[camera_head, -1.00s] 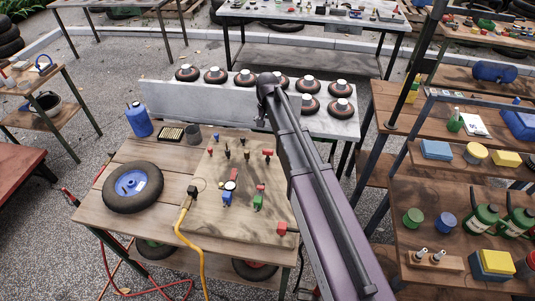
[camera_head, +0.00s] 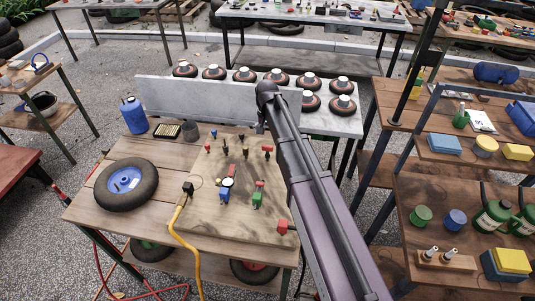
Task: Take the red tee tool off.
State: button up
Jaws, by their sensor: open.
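A wooden board (camera_head: 230,222) lies on the wooden worktable and bears several small fittings. A small red tee-shaped piece on a dark stem (camera_head: 267,149) stands upright near the board's far right corner; it looks like the red tee tool. My arm comes in from the lower right, and its end bends down just beyond that piece. My gripper (camera_head: 261,126) is a small dark shape there, mostly hidden by the arm; it is open. I see nothing in it. I cannot tell its exact distance from the red tee.
A blue gauge (camera_head: 226,190), a green fitting with a red top (camera_head: 258,196) and a red block (camera_head: 283,227) are on the board. A grey bench (camera_head: 330,118) with several discs stands behind.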

aim_at(268, 146)
jog(key=shift+f+b, duration=0.8)
jog(key=shift+f, duration=0.3)
jog(key=shift+s+d+f+b, duration=0.1)
jog(key=shift+f+b, duration=2.5)
jog(key=c, duration=1.1)
